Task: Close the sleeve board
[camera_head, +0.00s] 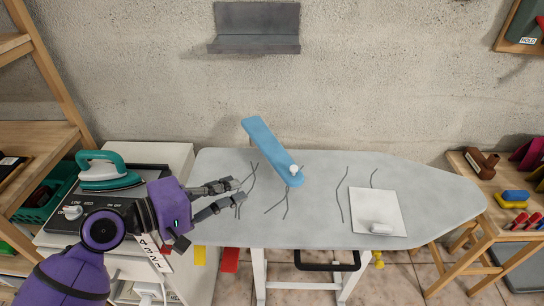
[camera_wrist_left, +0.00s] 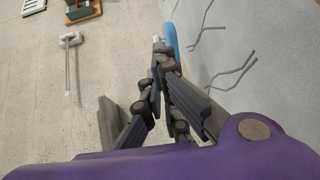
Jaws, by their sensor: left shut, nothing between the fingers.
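The blue sleeve board (camera_head: 270,148) stands out at a slant above the left half of the grey ironing board (camera_head: 320,215). Its lower right end has a white knob (camera_head: 294,169), and its other end reaches up and left towards the wall. My left gripper (camera_head: 238,194) is shut and empty over the ironing board's left part, left of the sleeve board's lower end and apart from it. In the left wrist view the gripper's fingers (camera_wrist_left: 160,65) are together, and a blue edge of the sleeve board (camera_wrist_left: 170,35) shows beyond them. My right gripper is not in view.
A teal iron (camera_head: 108,170) stands on a dark panel at the left. A grey wall shelf (camera_head: 256,42) hangs behind. A wooden table (camera_head: 485,195) with blocks stands at the right.

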